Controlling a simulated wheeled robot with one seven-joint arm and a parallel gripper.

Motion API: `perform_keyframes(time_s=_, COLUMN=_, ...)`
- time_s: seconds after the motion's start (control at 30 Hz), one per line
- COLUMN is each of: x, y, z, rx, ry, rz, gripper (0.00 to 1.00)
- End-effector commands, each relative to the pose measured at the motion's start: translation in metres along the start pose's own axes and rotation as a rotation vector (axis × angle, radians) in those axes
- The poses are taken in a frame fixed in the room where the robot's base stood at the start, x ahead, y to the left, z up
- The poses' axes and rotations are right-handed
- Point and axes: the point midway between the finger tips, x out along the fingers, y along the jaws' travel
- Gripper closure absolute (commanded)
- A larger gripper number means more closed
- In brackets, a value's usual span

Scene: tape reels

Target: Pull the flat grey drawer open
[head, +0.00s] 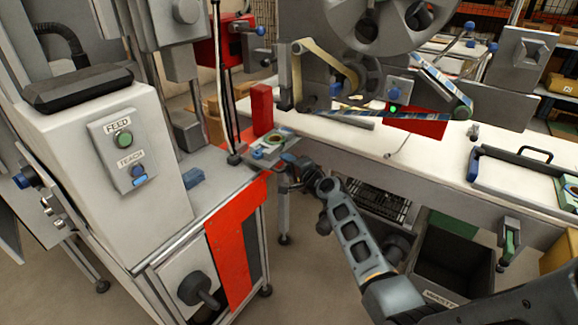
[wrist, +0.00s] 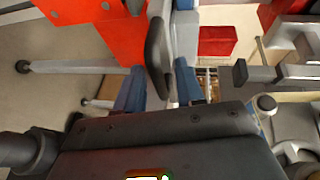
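The flat grey drawer (head: 268,152) sits at the right end of the grey bench top, with a green and pale item on it in the head view. In the wrist view its grey edge (wrist: 185,40) runs toward me, with a dark curved handle (wrist: 157,55) along its side. My gripper (head: 287,172) is at the near right end of the drawer. In the wrist view my gripper (wrist: 160,75) has its two blue fingers apart, with the handle in the gap between them. I cannot tell whether either finger touches the handle. The drawer's inside is mostly hidden.
A red panel (head: 236,240) hangs below the bench beside a white control box (head: 110,150). A red block (head: 262,108) stands behind the drawer. The long white table (head: 350,150) lies to the right, with a dark waste bin (head: 455,268) below. Open floor lies in front.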

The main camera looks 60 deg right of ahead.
Motion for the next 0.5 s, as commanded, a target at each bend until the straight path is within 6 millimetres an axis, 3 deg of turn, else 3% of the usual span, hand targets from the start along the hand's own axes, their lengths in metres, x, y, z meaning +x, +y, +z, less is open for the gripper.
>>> perform_keyframes(time_s=0.07, x=-0.0002, y=0.0001, z=0.0001, rx=0.000, ry=0.000, rz=0.000, gripper=0.64)
perform_keyframes(time_s=0.43, x=-0.0005, y=0.0017, z=0.0004, rx=0.000, ry=-0.001, rz=0.003, gripper=0.99)
perform_keyframes(time_s=0.5, x=-0.0006, y=0.0022, z=0.0005, rx=0.000, ry=-0.001, rz=0.003, gripper=1.00)
